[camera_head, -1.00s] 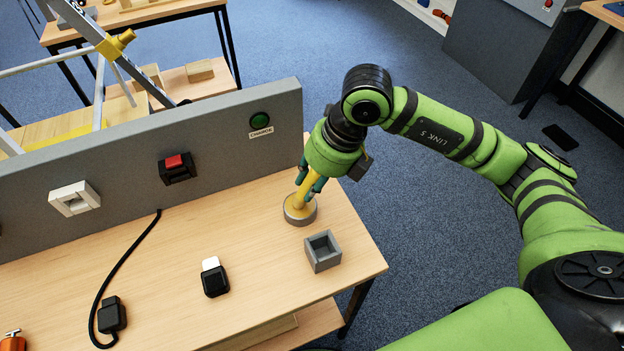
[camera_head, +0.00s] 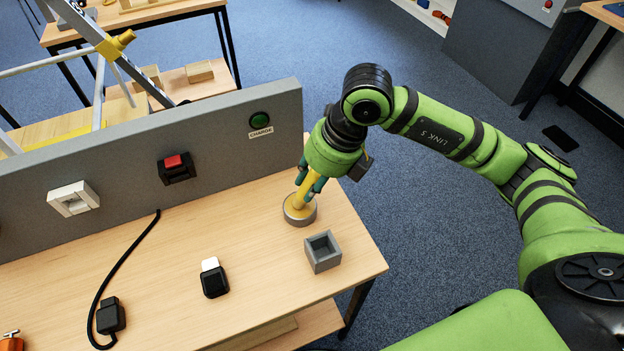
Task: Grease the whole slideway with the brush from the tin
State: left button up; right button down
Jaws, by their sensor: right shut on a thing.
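My right gripper (camera_head: 310,184) is shut on the yellow handle of the brush (camera_head: 303,196), which stands nearly upright, tilted a little. The brush's lower end is in or over a round grey tin (camera_head: 300,216) on the wooden table, near the grey panel's right end. The bristles are hidden, so I cannot tell how deep they reach. I cannot make out a slideway for certain in this view. My left gripper is not in view.
An open grey square box (camera_head: 322,251) stands just in front of the tin. A black block with a white top (camera_head: 214,278) and a black plug with a cable (camera_head: 111,316) lie further left. The upright grey panel (camera_head: 225,145) runs along the table's back.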

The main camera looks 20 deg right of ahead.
jog(key=shift+r+p, duration=2.25)
jog(key=shift+r, duration=1.25)
